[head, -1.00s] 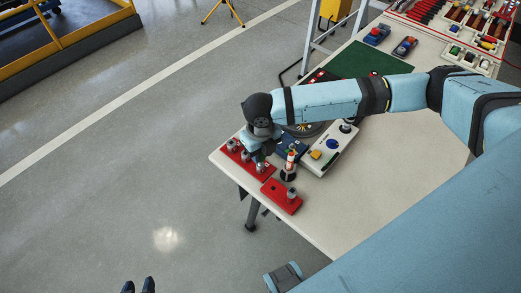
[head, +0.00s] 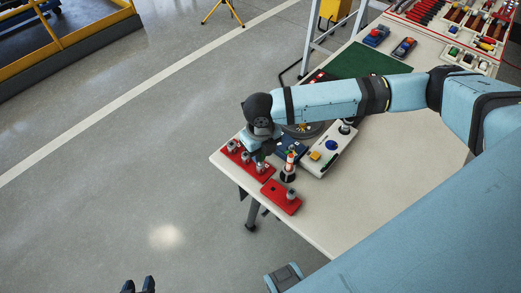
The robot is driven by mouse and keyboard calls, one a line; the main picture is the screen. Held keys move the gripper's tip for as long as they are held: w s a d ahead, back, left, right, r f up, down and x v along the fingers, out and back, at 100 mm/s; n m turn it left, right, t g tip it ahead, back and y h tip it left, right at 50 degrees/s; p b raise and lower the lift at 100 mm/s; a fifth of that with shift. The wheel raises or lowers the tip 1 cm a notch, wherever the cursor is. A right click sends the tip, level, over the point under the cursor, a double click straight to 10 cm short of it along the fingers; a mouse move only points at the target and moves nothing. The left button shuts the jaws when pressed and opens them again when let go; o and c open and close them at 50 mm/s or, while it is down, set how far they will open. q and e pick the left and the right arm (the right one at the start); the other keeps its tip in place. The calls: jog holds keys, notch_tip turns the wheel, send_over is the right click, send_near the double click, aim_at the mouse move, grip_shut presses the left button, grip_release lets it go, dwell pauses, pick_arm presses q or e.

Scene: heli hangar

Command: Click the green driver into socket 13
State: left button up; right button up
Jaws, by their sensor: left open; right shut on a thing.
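My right gripper (head: 259,158) points down over the long red rail (head: 239,157) at the near left corner of the table. Several grey sockets (head: 232,146) stand upright along this rail. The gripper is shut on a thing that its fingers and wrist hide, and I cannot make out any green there. A shorter red rail (head: 272,189) with one grey socket (head: 291,194) lies nearer to me. The socket numbers are too small to read. My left gripper (head: 139,286) shows only its two dark fingertips at the bottom edge, apart, open and empty over the floor.
A red-and-white upright piece (head: 290,163) on a black base stands beside the long rail. A pale box (head: 333,144) with yellow and blue buttons and a dark blue tray (head: 293,146) are close behind. A green mat (head: 367,63) lies farther back. The table's right side is clear.

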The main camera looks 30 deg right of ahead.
jog(key=shift+r+p, duration=0.65)
jog(key=shift+r, duration=0.2)
notch_tip(320, 180, up, 4)
jog(key=p, duration=0.5)
jog(key=shift+f, duration=0.1)
